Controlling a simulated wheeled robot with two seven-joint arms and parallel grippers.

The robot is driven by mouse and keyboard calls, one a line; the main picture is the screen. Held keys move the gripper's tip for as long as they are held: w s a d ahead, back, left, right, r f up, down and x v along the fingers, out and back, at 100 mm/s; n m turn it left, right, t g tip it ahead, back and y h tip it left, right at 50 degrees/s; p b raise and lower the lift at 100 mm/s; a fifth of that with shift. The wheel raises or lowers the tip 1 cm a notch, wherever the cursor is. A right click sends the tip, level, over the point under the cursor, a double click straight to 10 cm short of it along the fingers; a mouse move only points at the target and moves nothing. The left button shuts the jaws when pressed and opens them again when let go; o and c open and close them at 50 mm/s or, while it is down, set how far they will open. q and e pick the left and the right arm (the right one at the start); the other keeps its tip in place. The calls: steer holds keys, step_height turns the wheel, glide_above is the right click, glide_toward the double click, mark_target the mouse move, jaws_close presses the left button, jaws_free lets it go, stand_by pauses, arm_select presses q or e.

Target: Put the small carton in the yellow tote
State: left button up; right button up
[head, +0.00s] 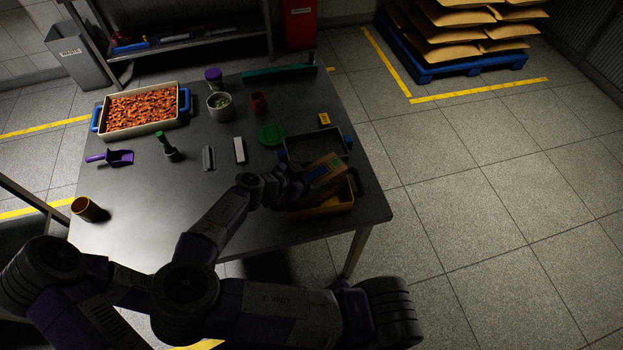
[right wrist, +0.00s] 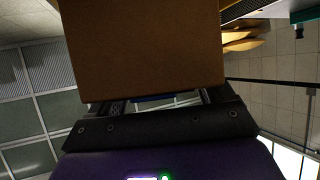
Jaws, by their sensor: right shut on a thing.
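The small brown carton (head: 325,171) is held by my right gripper (head: 297,187) above the yellow tote (head: 330,209) at the table's right front corner. In the right wrist view the carton's plain brown face (right wrist: 140,50) fills the upper middle, between the fingers of the right gripper (right wrist: 158,100). The carton looks tilted in the head view and hides part of the tote's inside. Whether it touches the tote's rim I cannot tell. My left gripper is not in view.
A dark tote with blue handles (head: 298,146) stands just behind the yellow tote. The table's front middle is clear.

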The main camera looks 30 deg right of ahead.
steer(key=shift+f, duration=1)
steer(key=o, duration=1.3)
steer(key=v, duration=1.2)
steer(key=shift+s+f, duration=0.1)
